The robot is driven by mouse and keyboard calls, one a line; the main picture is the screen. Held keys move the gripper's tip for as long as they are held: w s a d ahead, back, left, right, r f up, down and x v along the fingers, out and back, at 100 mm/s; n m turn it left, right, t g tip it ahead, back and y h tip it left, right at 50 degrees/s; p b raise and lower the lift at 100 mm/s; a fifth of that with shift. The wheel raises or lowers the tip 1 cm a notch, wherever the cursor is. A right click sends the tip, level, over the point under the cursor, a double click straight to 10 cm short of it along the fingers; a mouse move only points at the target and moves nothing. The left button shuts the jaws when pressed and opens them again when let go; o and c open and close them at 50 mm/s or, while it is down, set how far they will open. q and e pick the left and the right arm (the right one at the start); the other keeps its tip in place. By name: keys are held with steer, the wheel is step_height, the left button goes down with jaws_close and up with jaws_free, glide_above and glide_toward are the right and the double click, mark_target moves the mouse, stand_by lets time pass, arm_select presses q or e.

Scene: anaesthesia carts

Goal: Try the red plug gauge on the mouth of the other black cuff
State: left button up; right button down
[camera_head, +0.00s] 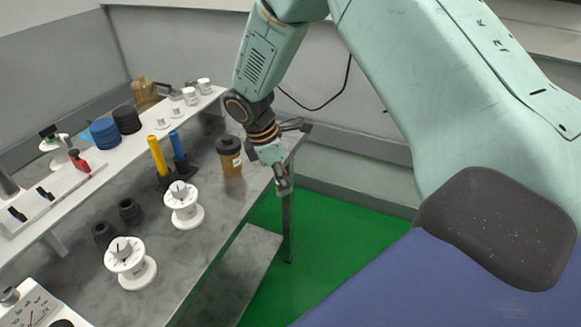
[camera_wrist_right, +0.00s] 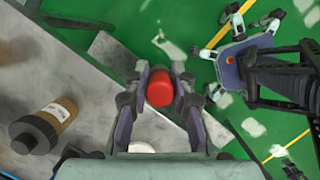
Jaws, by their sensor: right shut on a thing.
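Two black cuffs stand on the grey bench in the head view, one (camera_head: 130,210) slightly behind the other (camera_head: 103,233). My right gripper (camera_head: 284,184) is beyond the bench's right end, well to the right of both cuffs. It is shut on the red plug gauge, whose rounded red end (camera_wrist_right: 160,88) shows between the fingers in the right wrist view. The rest of the gauge is hidden. The cuffs are not in the wrist view. My left gripper is not in view.
Two white spools (camera_head: 183,206) (camera_head: 131,264) stand near the cuffs. A yellow post (camera_head: 157,156) and a blue post (camera_head: 179,147) stand behind. A brown jar (camera_head: 230,158) stands near my right gripper. A red-handled item (camera_head: 78,161) is on the white shelf.

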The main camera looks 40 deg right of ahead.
steer(key=s+a+f+m+g+y+b, duration=0.1)
steer(key=s+a+f+m+b, duration=0.4)
steer(key=a+m, duration=0.1)
steer(key=s+a+f+m+g+y+b, duration=0.1)
steer(key=s+a+f+m+b, duration=0.3)
steer(key=a, duration=0.5)
steer(key=s+m+y+b, duration=0.1)
steer(key=m+b, duration=0.1)
steer(key=m, duration=0.1)
steer(key=shift+f+b, duration=0.3)
steer(key=shift+f, duration=0.05)
